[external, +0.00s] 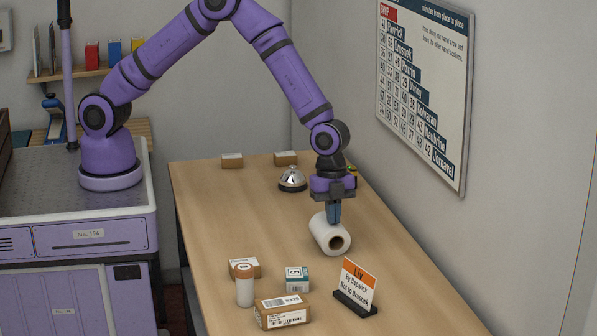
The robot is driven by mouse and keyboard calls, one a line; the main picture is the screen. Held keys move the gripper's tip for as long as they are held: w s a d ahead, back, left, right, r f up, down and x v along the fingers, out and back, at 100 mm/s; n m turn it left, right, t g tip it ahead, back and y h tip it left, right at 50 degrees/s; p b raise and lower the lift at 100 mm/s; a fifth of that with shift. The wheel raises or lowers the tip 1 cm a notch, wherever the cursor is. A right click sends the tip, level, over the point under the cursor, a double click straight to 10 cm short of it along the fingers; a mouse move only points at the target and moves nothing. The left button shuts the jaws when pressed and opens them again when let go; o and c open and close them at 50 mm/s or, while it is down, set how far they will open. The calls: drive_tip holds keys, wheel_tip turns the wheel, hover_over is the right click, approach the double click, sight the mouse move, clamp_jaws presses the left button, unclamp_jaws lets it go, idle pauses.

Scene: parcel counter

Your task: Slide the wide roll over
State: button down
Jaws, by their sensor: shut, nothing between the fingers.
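The wide roll (323,230) is white with a brown core and lies on its side on the wooden counter. The open end of its core faces the front right. My gripper (334,220) points straight down at the roll, with its blue fingers shut and nothing between them. The fingertips overlap the roll's upper right part in this view. I cannot tell whether they touch it, and the roll hides part of the space around them.
A silver bell (292,179) stands behind the roll. The counter (225,205) is bare left of the roll. A wall rises on the right.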

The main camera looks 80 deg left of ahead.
drive_tip(key=shift+s+a+f, duration=0.15)
drive_tip(key=shift+s+f, duration=0.05)
drive_tip(key=shift+f, duration=0.25)
drive_tip(key=shift+a, duration=0.25)
drive_tip(key=a, duration=2)
drive_tip(key=shift+a, duration=0.1)
drive_tip(key=shift+w+a+r, duration=0.1)
drive_tip(key=shift+r, duration=0.6)
drive_tip(key=a, duration=1.1)
drive_tip(key=shift+a+r, duration=0.15)
drive_tip(key=shift+a, duration=0.25)
drive_tip(key=shift+r, duration=0.1)
